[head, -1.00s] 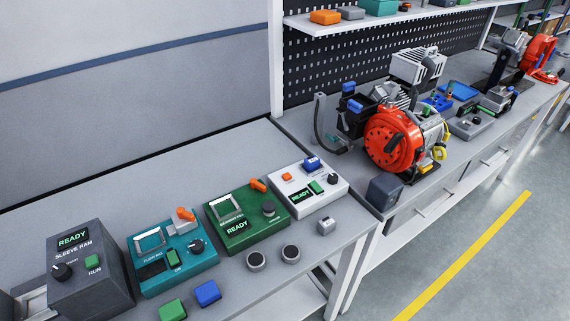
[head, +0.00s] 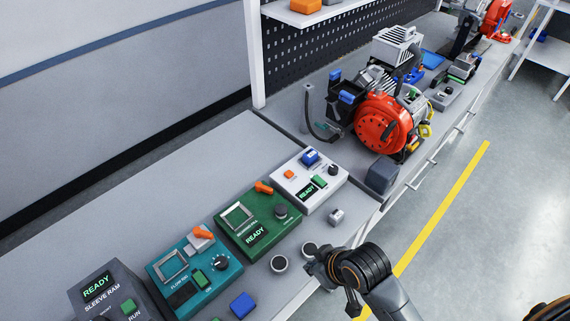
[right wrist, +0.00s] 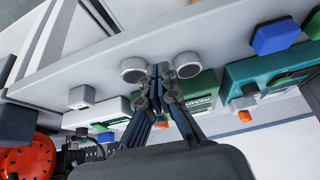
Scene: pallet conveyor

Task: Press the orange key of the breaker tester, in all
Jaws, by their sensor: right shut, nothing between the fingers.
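A white box (head: 325,197) with a READY display, a small orange key (head: 289,174), a blue part (head: 311,157), a green key (head: 320,181) and a dark knob stands at the right end of the row of devices. I take it for the breaker tester; its label is too small to read. It also shows in the right wrist view (right wrist: 103,108), partly hidden. My right gripper (head: 318,268) is shut and empty, over the bench's front edge near two round grey buttons, apart from the white box. It also shows in the right wrist view (right wrist: 163,73). My left gripper is not in view.
A green device (head: 262,236) and a teal device (head: 219,268), both with orange levers, and the dark sleeve ram (head: 115,296) stand left. A grey block (head: 336,216) and blue block (head: 243,305) lie near the front edge. A red machine (head: 384,122) stands on the far bench.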

